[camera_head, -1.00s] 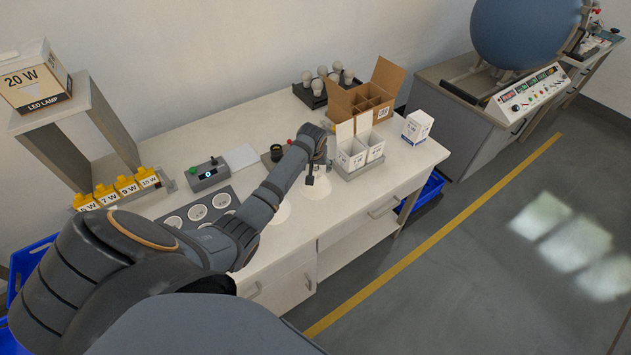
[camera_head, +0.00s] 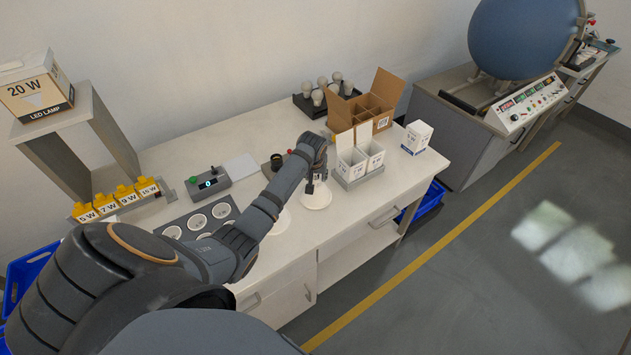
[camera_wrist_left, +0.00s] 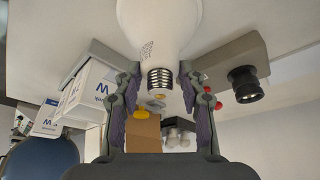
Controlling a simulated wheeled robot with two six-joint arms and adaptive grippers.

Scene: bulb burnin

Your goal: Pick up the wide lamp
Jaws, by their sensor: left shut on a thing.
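A wide white lamp (camera_head: 317,199) is at the front of the white worktable, below my left gripper (camera_head: 312,182). In the left wrist view the lamp (camera_wrist_left: 160,25) shows a broad white body and a metal screw base between the two fingers of my left gripper (camera_wrist_left: 160,85). The gripper is shut on the lamp near its base. The fingers partly hide the lamp in the head view, and I cannot tell whether it touches the table. My right gripper is not in view.
A grey tray with white cartons (camera_head: 360,160) stands close right of the lamp. A cardboard box (camera_head: 375,105) and a dark tray of bulbs (camera_head: 310,103) are behind. A round white item (camera_head: 281,222) lies to the left, beside a panel of round sockets (camera_head: 198,222).

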